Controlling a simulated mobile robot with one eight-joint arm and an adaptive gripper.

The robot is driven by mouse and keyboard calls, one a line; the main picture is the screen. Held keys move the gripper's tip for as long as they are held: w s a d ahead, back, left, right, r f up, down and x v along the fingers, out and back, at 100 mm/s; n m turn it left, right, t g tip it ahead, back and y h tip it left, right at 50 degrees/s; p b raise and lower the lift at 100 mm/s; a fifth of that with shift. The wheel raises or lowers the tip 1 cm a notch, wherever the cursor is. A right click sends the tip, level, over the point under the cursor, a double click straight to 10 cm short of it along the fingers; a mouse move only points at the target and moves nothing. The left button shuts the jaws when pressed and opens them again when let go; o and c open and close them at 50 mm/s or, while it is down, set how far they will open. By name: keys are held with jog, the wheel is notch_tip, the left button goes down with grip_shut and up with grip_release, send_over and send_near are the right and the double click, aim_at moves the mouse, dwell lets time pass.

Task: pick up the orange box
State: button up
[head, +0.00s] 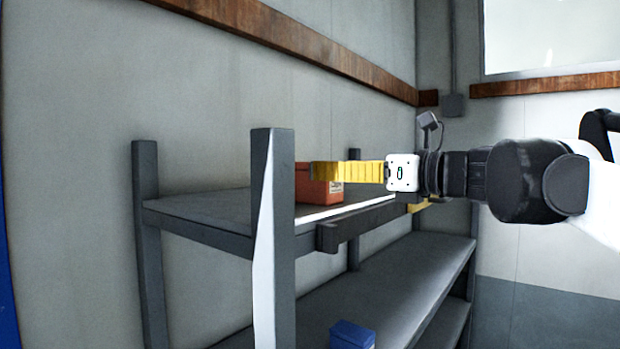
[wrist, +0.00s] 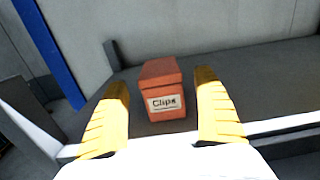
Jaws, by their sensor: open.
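The orange box (head: 320,191) stands on the top shelf of a grey rack in the head view, partly hidden by a post and by my gripper. In the wrist view the box (wrist: 163,84) is upright, with a white label reading "Clips" facing me. My gripper (head: 325,171) has yellow fingers and reaches in from the right at the height of the box. In the wrist view my gripper (wrist: 165,85) is open, with one finger on each side of the box. A gap shows on both sides, wider on the left.
The grey top shelf (head: 205,208) has a front rail and corner posts (head: 273,235) close by. A blue box (head: 352,335) sits on a lower shelf (head: 375,290). The wall stands behind the rack. The top shelf left of the box is clear.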

aim_at(307, 191)
jog(key=shift+w+a, duration=0.35)
jog(key=shift+a, duration=0.1)
jog(key=shift+w+a+p, duration=0.2)
jog(key=shift+a+p, duration=0.1)
jog(key=shift+p, duration=0.3)
jog(key=x, duration=0.4)
jog(key=shift+w+d+f+p, duration=0.1)
jog(key=shift+w+f+p, duration=0.1)
jog(key=shift+f+p, duration=0.2)
jog(key=shift+s+d, duration=0.1)
jog(key=shift+s, duration=0.1)
jog(key=shift+s+d+r, duration=0.15)
jog(key=shift+s+d, duration=0.05)
jog(key=c, duration=1.1)
jog(key=shift+w, duration=0.1)
jog(key=c, duration=0.4)
